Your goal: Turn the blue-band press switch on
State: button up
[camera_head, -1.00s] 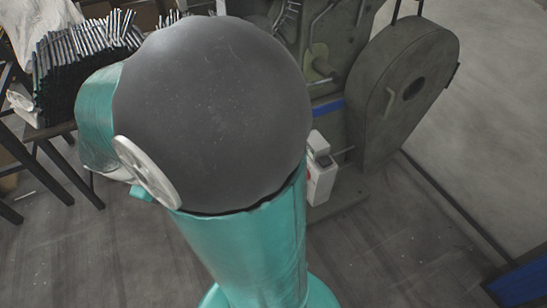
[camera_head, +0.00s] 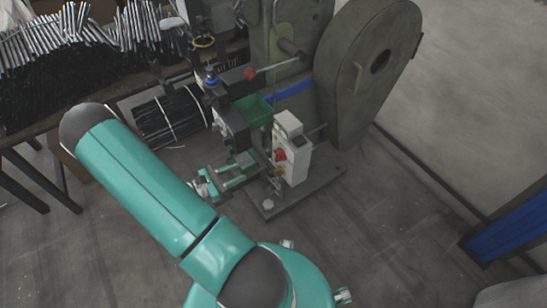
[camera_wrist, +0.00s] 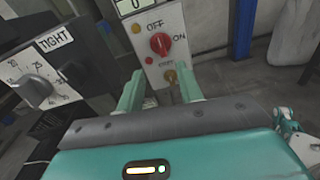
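The press (camera_head: 345,85) is grey-green with a blue band (camera_head: 290,90) across its body. A white switch box (camera_head: 294,158) stands on its base. The box carries a red rotary knob (camera_head: 280,155). In the wrist view the red knob (camera_wrist: 160,43) sits between the words OFF, above it, and ON, to its right; its exact setting is hard to tell. My gripper (camera_head: 238,172) is left of the box. In the wrist view my gripper (camera_wrist: 160,88) is open and empty, its fingers apart below the knob and not touching it.
A dark dial box marked TIGHT (camera_wrist: 50,75) is close on the left in the wrist view. A table with metal rods (camera_head: 60,80) is at left. The floor in front is clear.

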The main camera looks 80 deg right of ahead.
aim_at(278, 156)
jog(key=s+d+f+n+h, duration=0.1)
jog(key=s+d+f, duration=0.1)
jog(key=s+d, duration=0.8)
jog(key=shift+s+d, duration=0.25)
jog(key=shift+d, duration=0.4)
jog(key=shift+c, duration=0.3)
grip_shut()
